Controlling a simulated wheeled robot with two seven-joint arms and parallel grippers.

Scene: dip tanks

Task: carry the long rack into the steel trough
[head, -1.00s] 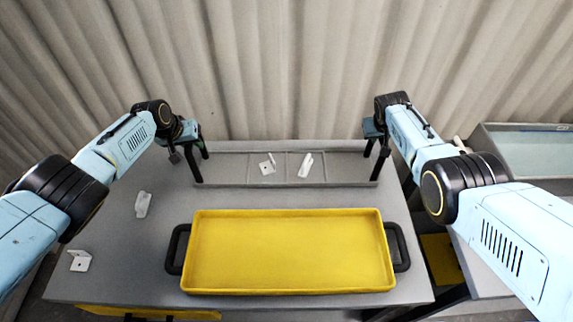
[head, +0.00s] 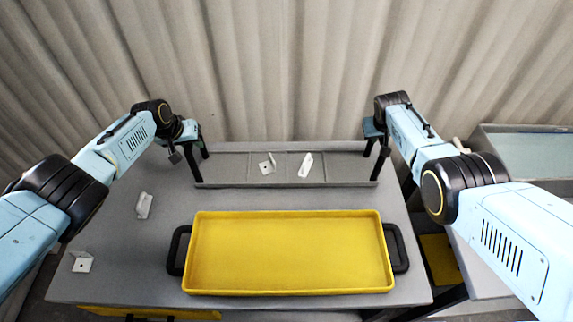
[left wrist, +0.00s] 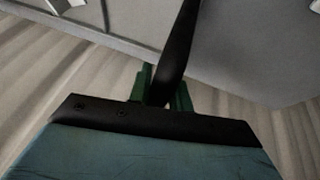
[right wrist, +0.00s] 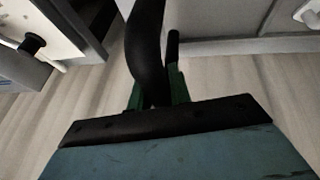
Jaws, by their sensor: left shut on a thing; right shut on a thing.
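The long rack (head: 335,172) is a grey, shallow, divided tray at the back of the table, with black upright handles at its ends. Two white brackets lie in it. My left gripper (head: 197,135) is shut on its left handle; green fingers flank the black bar in the left wrist view (left wrist: 163,88). My right gripper (head: 373,135) is shut on its right handle, also seen in the right wrist view (right wrist: 158,90). The rack looks level; I cannot tell whether its underside touches the table. The steel trough (head: 483,141), pale inside, stands at the far right, partly cut off.
A yellow tray (head: 290,288) with black side handles fills the front of the grey table (head: 130,275). Loose white brackets (head: 144,205) and (head: 82,262) lie at the table's left. A gap separates the table from the trough's side. A pleated curtain (head: 290,70) hangs behind.

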